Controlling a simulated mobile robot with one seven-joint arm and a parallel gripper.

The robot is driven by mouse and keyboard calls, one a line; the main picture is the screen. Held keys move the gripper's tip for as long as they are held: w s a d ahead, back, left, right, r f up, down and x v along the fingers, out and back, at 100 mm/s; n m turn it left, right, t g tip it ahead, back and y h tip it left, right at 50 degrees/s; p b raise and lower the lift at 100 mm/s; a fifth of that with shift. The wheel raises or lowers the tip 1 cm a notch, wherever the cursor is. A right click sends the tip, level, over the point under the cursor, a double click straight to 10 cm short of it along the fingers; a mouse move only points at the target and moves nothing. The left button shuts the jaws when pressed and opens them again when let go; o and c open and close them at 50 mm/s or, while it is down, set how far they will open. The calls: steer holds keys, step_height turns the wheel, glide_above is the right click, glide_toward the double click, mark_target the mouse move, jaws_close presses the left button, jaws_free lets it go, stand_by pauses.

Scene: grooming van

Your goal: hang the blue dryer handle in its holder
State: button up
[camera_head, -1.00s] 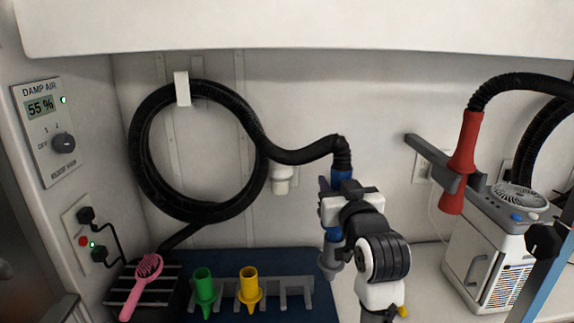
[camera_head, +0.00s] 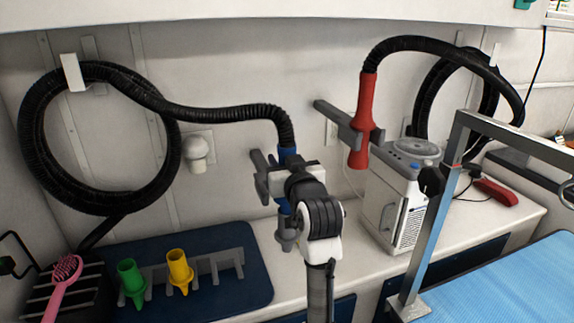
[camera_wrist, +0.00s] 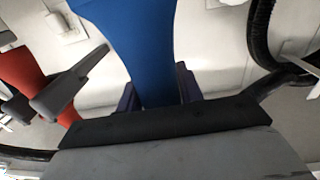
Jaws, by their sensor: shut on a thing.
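The blue dryer handle (camera_head: 287,154) hangs from the end of a black hose (camera_head: 230,112) and is roughly upright, with a grey lower end below my gripper. My gripper (camera_head: 279,181) is shut on it, above the counter and in front of the back wall. In the wrist view the blue handle (camera_wrist: 140,45) rises between dark fingers. A grey bar-like piece (camera_head: 259,164) shows just left of the gripper; I cannot tell whether it is a finger or part of a holder. No empty holder shows clearly; the arm hides the area behind it.
A red dryer handle (camera_head: 365,115) hangs in a grey wall bracket (camera_head: 330,113) to the right, above a white machine (camera_head: 385,205). Green (camera_head: 132,284) and yellow (camera_head: 179,270) nozzles stand in a rack at left. A blue-topped table (camera_head: 500,285) with a metal post is at right.

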steer(key=x, duration=1)
steer(key=shift+a+f+p, duration=0.2)
steer(key=shift+f+p, duration=0.1)
stand_by(0.4)
steer(key=shift+f, duration=0.3)
stand_by(0.9)
steer(key=shift+f+b, duration=0.3)
steer(key=shift+b, duration=0.05)
steer(key=o, duration=1.8)
steer(key=shift+f, duration=0.1)
